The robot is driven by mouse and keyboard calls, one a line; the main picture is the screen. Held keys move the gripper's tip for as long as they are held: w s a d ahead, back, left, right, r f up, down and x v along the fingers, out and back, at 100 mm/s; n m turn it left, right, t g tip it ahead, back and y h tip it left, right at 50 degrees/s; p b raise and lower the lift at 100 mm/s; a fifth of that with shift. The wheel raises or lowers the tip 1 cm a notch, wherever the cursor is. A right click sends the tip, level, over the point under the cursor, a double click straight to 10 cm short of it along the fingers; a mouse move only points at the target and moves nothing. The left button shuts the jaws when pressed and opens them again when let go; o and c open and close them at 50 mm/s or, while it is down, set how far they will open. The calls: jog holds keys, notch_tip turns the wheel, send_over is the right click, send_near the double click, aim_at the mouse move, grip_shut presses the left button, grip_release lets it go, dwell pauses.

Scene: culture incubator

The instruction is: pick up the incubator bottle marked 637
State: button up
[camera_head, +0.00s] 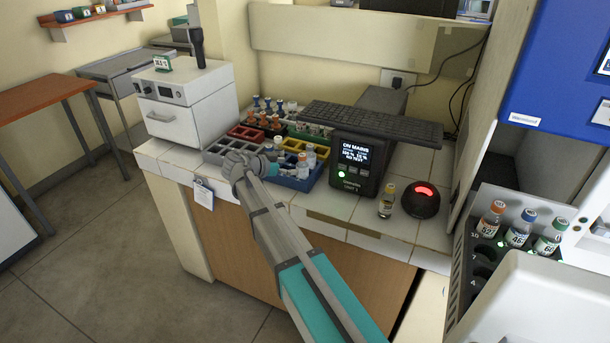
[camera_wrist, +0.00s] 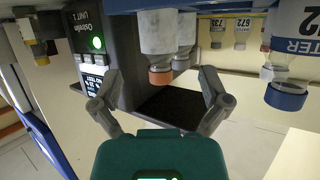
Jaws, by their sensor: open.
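No label reading 637 can be made out in either view. My gripper (camera_head: 272,163) is over the left part of the blue rack (camera_head: 318,176) on the counter. In the wrist view, which looks upside down, my gripper (camera_wrist: 160,85) is open. An orange-capped bottle (camera_wrist: 161,48) shows between and beyond its fingers, with no visible contact; its number is not readable. Orange-capped bottles (camera_head: 303,168) stand in the rack just right of the gripper. A blue-capped bottle (camera_wrist: 292,62) is at the right of the wrist view, its number cut off.
A black display unit (camera_head: 355,165) stands right of the rack, before a keyboard (camera_head: 375,122). A yellow-capped bottle (camera_head: 387,201) and a red-lit dome (camera_head: 421,201) stand beside it. A dark rack (camera_head: 470,287) at right holds several bottles. A white machine (camera_head: 187,100) is at left.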

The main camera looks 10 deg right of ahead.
aim_at(298, 166)
jog(key=shift+w+d+f, duration=0.1)
jog(key=shift+d, duration=0.15)
jog(key=shift+b+x, duration=1.05)
jog(key=shift+x, duration=1.55)
jog(key=c, duration=1.3)
jog(key=shift+o, duration=0.2)
notch_tip(298, 166, up, 10)
jog(key=p, duration=1)
